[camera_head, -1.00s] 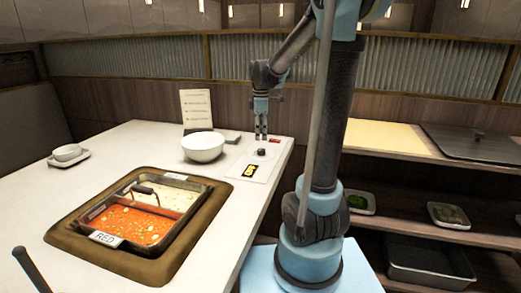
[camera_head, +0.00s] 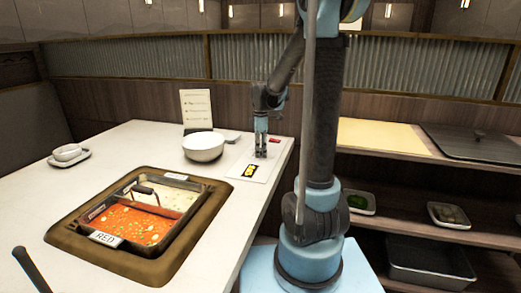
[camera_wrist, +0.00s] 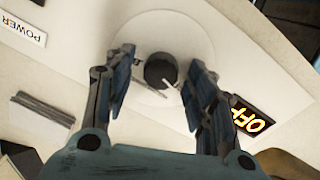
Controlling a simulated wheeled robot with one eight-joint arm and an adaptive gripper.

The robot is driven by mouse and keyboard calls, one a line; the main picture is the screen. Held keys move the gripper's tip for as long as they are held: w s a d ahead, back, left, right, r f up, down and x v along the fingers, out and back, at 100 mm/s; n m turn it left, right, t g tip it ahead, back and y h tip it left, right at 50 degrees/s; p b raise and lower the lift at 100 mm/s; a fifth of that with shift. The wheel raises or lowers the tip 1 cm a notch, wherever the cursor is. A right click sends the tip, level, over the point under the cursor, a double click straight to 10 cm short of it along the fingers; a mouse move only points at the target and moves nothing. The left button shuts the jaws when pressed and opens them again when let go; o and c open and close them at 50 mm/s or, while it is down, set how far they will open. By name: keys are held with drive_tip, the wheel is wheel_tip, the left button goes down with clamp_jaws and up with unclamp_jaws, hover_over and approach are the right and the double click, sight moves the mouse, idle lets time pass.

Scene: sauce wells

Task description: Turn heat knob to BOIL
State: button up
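The heat knob is a small dark round knob (camera_wrist: 161,71) with a pale pointer mark, on a light round dial plate in the wrist view. The pointer is toward the lower right of the knob, on the side of the lit OFF display (camera_wrist: 250,117). My gripper (camera_wrist: 160,80) is open, with one finger on each side of the knob and gaps between the fingers and the knob. In the head view my gripper (camera_head: 261,155) points down over the control panel and hides the knob. The OFF display (camera_head: 250,171) also shows there.
A white bowl (camera_head: 204,147) stands left of the panel. A two-part pot (camera_head: 138,216) with red and pale broth sits in the table, labelled RED. A POWER label (camera_wrist: 24,27) lies at the upper left of the wrist view. A menu card (camera_head: 196,108) stands behind the bowl.

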drive_tip(key=c, duration=1)
drive_tip(key=shift+o, duration=0.2)
